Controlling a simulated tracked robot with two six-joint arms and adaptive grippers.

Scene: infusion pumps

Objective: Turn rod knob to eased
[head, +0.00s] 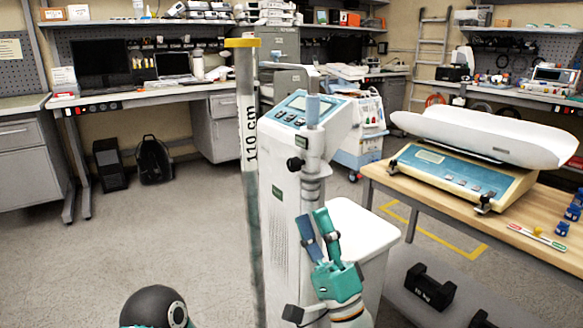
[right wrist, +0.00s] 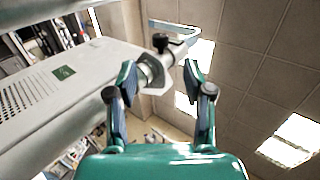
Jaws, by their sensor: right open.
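The black rod knob (head: 295,164) sticks out to the left of a grey clamp on the upright rod (head: 312,140) at the front of the white pump unit (head: 298,115). In the right wrist view the knob (right wrist: 160,42) shows beyond the fingertips, beside the metal clamp (right wrist: 153,75). My right gripper (head: 313,215) is open, points upward and is below the knob, apart from it. In the right wrist view nothing is held between its fingers (right wrist: 160,75). My left gripper is out of view.
A tall post marked 110 cm (head: 248,150) stands just left of the pump unit. A wooden table (head: 400,190) with a white scale (head: 480,140) is at right. A black dumbbell (head: 430,288) lies below it.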

